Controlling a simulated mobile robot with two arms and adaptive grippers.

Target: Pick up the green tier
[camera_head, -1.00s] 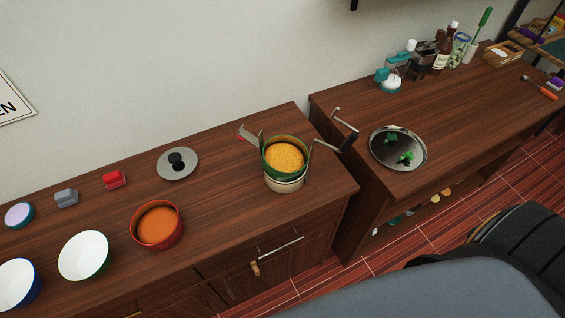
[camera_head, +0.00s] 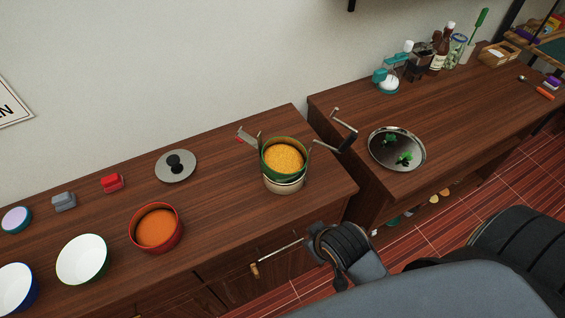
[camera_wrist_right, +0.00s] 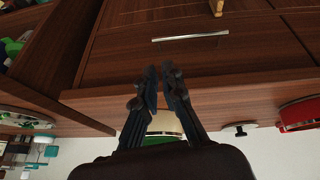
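The green tier (camera_head: 270,170) is a round green-rimmed bowl filled with yellow grains. It sits on a cream tier (camera_head: 284,186) on the left counter, with metal side clips sticking out on both sides. My right gripper (camera_head: 312,238) is in front of the counter edge, below and to the right of the stack, apart from it. In the right wrist view its two dark fingers (camera_wrist_right: 161,72) stand a little apart with nothing between their tips. Part of the green tier (camera_wrist_right: 165,141) shows behind them, mostly hidden. My left gripper is not in view.
A red bowl (camera_head: 134,240) with orange food, white bowls (camera_head: 83,258) and a black-knobbed lid (camera_head: 190,173) lie left of the stack. A metal tray (camera_head: 378,150) stands on the right counter. A drawer handle (camera_head: 280,250) juts out near my right gripper.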

